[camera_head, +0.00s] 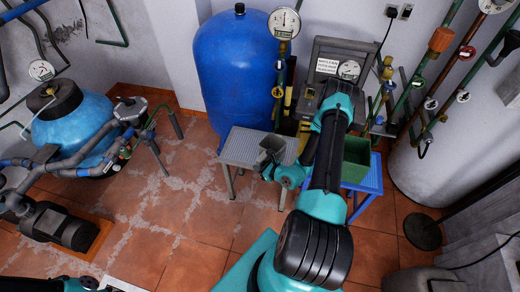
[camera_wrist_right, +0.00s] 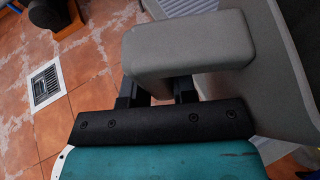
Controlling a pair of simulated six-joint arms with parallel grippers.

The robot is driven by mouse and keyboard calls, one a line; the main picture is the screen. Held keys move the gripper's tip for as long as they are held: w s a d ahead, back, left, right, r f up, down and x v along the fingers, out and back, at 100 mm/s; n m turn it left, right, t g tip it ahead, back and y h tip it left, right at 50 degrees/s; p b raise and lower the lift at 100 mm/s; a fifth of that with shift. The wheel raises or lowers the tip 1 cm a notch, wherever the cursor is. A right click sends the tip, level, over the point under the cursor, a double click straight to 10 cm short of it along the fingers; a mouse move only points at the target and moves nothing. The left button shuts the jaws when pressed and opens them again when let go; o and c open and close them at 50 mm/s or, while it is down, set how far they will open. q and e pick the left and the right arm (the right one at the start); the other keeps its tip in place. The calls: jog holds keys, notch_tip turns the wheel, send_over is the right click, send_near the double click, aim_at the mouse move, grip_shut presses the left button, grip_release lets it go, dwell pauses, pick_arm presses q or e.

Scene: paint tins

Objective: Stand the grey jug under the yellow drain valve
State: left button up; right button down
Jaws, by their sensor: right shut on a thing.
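The grey jug (camera_head: 272,146) is at the near right part of a small grey grated stand (camera_head: 243,148). My right gripper (camera_head: 277,166) is shut on its handle. In the right wrist view the handle (camera_wrist_right: 190,42) is between the gripper's fingers (camera_wrist_right: 158,90), and the jug's body (camera_wrist_right: 275,75) fills the right side. I cannot tell whether the jug touches the stand. A small yellow valve (camera_head: 277,92) shows at the right side of the blue tank, behind and above the jug. Of my left arm only a teal part shows at the bottom left; its fingers are out of view.
The tall blue tank (camera_head: 232,70) stands behind the grey stand. A green bin (camera_head: 357,160) sits on a blue stand (camera_head: 372,180) to the right, partly behind my right arm. Pipes and gauges line the right wall. Tiled floor (camera_head: 190,215) is open to the left.

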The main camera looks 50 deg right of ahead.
aim_at(265, 147)
jog(key=w+d, duration=0.5)
jog(key=d, duration=0.1)
jog(key=w+d+f, duration=0.1)
jog(key=w+d, duration=0.2)
jog(key=d, duration=0.1)
jog(key=shift+w+f, duration=0.1)
jog(key=shift+w, duration=0.2)
jog(key=shift+w+d, duration=0.35)
jog(key=shift+d, duration=0.05)
jog(key=shift+s+f, duration=0.1)
jog(key=shift+f, duration=1.7)
jog(key=shift+f, duration=0.1)
jog(key=c, duration=0.9)
grip_release()
